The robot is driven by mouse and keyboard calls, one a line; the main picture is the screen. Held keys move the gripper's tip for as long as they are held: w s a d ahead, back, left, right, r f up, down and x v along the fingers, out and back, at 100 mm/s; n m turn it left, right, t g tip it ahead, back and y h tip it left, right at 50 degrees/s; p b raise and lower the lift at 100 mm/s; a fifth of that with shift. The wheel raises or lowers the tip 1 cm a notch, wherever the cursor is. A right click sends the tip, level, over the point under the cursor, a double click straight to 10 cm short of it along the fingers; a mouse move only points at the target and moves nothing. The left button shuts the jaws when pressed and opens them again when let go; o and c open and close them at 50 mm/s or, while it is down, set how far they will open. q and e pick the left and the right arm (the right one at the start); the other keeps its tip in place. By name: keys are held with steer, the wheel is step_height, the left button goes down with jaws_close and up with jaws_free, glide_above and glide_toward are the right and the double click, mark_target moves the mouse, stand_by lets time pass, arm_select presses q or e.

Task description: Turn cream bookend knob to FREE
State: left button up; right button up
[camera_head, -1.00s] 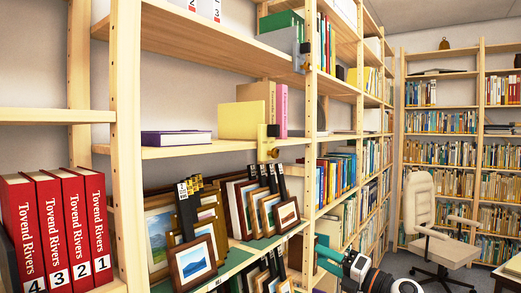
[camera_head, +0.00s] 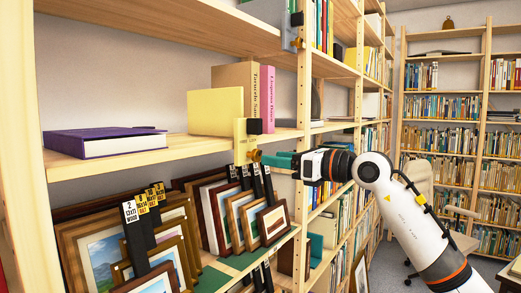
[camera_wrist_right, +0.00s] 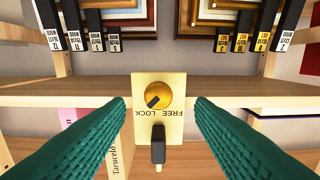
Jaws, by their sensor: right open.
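The cream bookend (camera_head: 240,142) is clamped at the middle shelf's front edge, with a black tab above and a brass knob (camera_head: 255,155) low on its face. The wrist view shows its plate (camera_wrist_right: 142,82) upside down, with LOCK at left and FREE at right. The round brass knob (camera_wrist_right: 158,94) has a dark pointer mark toward the lower left, on the LOCK side. My right gripper (camera_head: 276,160) is open in front of the knob. Its green fingers (camera_wrist_right: 160,104) lie left and right of the plate, apart from the knob. My left gripper is not in view.
A yellow book (camera_head: 215,112), a tan book and a pink book stand beside the bookend; a purple book (camera_head: 105,142) lies at left. Framed prints (camera_head: 272,222) with black tags fill the shelf below. A grey bookend (camera_head: 288,30) sits on the shelf above.

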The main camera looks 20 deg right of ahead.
mark_target(259, 157)
steer(key=p+x, duration=0.1)
steer(key=x, duration=0.3)
steer(key=shift+w, duration=0.2)
steer(key=shift+w+a, duration=0.35)
steer(key=shift+a, duration=0.05)
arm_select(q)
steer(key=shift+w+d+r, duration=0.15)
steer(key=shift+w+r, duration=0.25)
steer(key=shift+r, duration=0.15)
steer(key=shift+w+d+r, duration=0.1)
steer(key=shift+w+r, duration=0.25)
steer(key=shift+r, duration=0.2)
arm_select(e)
steer(key=c, duration=0.9)
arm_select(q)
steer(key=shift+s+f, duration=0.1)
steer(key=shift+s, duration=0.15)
arm_select(e)
steer(key=shift+c, duration=0.2)
